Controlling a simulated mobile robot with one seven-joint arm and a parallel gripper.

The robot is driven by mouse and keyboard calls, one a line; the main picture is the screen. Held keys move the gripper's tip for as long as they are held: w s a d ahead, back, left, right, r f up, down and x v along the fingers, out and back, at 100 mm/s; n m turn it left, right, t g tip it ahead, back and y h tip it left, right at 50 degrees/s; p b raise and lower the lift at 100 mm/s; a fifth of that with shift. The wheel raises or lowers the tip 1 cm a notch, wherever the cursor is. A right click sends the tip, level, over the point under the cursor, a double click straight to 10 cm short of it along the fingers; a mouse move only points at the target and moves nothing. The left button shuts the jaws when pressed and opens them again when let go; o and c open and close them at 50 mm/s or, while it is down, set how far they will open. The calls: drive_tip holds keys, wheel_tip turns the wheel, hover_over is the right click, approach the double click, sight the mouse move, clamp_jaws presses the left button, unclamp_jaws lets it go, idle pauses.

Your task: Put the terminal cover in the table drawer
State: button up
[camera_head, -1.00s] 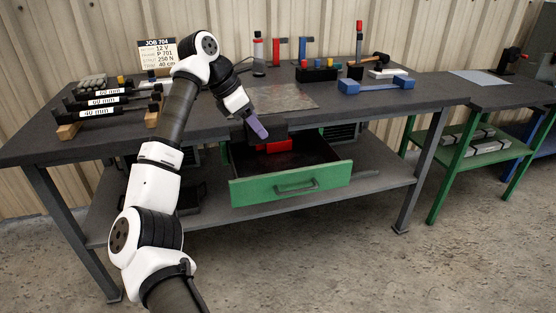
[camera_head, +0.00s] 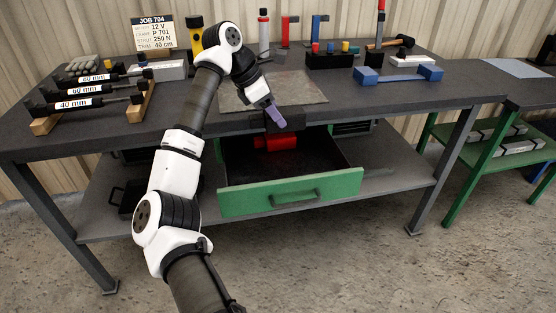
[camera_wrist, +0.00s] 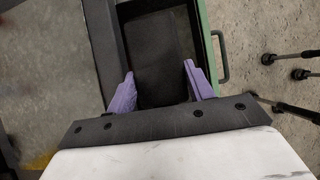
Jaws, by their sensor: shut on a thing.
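My gripper (camera_head: 276,112) has purple fingers and is over the back part of the open table drawer. In the wrist view my gripper (camera_wrist: 158,88) is shut on a dark, flat-faced block, which I take for the terminal cover (camera_wrist: 156,55). The cover (camera_head: 284,122) also shows in the head view, near the table's front edge. The green-fronted drawer (camera_head: 292,192) is pulled out, with a dark inside. A red thing (camera_head: 277,142) shows just below the cover; whether it lies in the drawer or touches the cover, I cannot tell.
The table top (camera_head: 190,118) carries a rack of labelled bars (camera_head: 85,90), a grey mat (camera_head: 300,88), a blue bracket (camera_head: 398,75) and a black tool block (camera_head: 330,60). The drawer's front part looks empty. A green side table (camera_head: 490,140) stands at the right.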

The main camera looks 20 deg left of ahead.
wheel_tip(320, 180, down, 17)
drive_tip(key=shift+r, duration=0.15)
drive_tip(key=o, duration=1.4)
